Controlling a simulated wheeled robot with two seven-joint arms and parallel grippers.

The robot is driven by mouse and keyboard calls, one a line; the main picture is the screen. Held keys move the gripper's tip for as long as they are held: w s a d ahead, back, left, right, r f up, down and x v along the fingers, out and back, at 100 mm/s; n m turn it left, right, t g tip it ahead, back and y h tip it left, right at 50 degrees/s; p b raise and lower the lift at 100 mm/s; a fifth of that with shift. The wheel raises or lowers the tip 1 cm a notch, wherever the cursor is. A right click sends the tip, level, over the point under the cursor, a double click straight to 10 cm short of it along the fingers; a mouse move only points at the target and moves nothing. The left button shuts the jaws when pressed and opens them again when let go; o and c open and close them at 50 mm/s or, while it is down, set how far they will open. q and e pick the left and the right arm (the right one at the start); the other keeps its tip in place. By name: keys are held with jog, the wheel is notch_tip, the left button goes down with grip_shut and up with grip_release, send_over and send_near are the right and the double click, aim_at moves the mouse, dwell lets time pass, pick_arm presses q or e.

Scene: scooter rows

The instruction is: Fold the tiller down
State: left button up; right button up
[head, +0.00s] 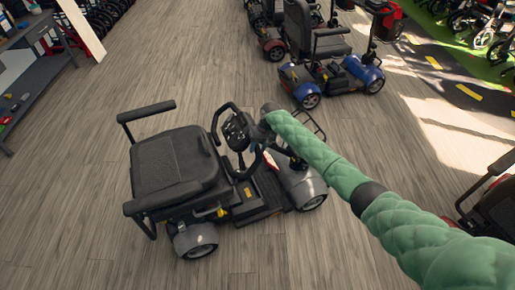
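A grey mobility scooter (176,158) with a black seat stands in the middle of the head view, its front to the right. Its tiller (238,132), with a black looped handlebar and a control panel, stands up in front of the seat. My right arm, in a green quilted sleeve, reaches in from the lower right across the scooter's front. My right gripper (268,115) is at the right side of the tiller head, close to the handlebar. Its fingers are small and dark against the tiller, so contact and opening cannot be made out. My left gripper is not in view.
A blue scooter (330,72) and others stand at the back. Another scooter (495,205) is at the right edge, partly behind my arm. A grey shelf unit (28,72) is at the left. The wooden floor (75,185) is clear left of and before the grey scooter.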

jog(key=shift+o, duration=0.6)
jog(key=shift+r, duration=0.1)
jog(key=shift+d+r+b, duration=0.15)
jog(key=shift+r+b, duration=0.15)
jog(key=shift+w+d+r, duration=0.1)
jog(key=shift+d+r, duration=0.05)
jog(key=shift+r, duration=0.4)
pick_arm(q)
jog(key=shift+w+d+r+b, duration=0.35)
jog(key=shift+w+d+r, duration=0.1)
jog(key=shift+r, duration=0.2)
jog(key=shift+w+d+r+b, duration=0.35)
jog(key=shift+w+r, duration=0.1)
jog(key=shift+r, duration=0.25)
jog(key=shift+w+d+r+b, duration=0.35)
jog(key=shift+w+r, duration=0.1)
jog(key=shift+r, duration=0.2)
pick_arm(e)
jog(key=shift+v, duration=2.9)
